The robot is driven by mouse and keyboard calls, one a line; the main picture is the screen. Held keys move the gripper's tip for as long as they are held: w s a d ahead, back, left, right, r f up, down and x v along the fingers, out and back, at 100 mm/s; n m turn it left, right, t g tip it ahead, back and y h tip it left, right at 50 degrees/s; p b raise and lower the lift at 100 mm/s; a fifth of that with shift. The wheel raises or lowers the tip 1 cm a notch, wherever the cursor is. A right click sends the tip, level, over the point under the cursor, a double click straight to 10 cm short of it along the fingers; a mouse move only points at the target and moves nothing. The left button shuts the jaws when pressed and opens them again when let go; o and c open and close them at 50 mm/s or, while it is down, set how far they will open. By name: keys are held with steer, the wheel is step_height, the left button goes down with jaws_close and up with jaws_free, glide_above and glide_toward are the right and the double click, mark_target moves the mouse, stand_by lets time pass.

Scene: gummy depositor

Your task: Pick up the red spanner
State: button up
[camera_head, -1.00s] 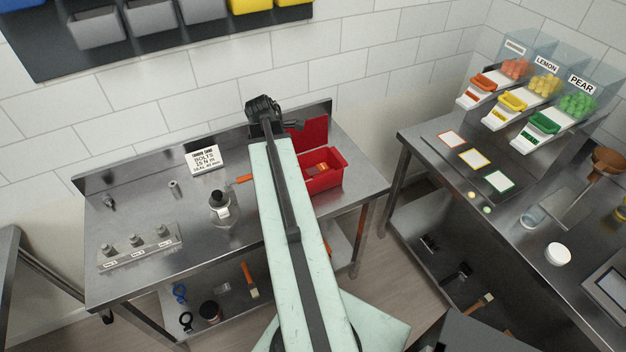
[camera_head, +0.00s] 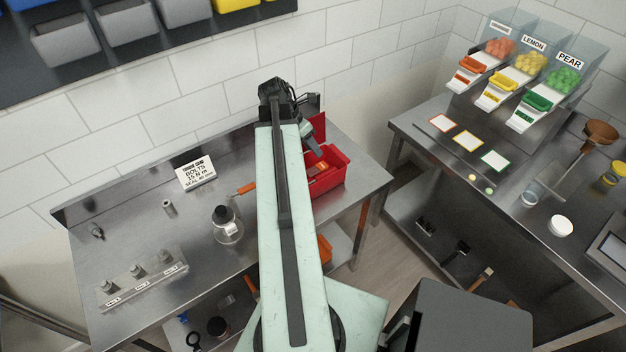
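An open red toolbox (camera_head: 333,179) stands at the right end of the steel bench. Small orange-red items (camera_head: 318,168) lie inside it; I cannot tell whether one is the red spanner. I see nothing clearly held.
The bench also holds a bolts sign (camera_head: 195,173), a clear bottle with a black cap (camera_head: 228,226) and a rack of bolts (camera_head: 141,279). A second steel table (camera_head: 413,121) with candy dispensers stands at right. Floor shows between the two tables.

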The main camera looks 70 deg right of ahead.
steer(key=b, duration=0.9)
glide_above(320, 175)
steer(key=w+a, duration=0.1)
steer(key=w, duration=0.2)
step_height(320, 175, down, 9)
steer(key=shift+s+a+p, duration=0.1)
steer(key=shift+s+p, duration=0.2)
steer(key=shift+s, duration=0.1)
steer(key=b+x, duration=0.6)
steer(key=shift+f, duration=0.25)
steer(key=shift+r, duration=0.2)
steer(key=shift+s, duration=0.1)
jaws_close()
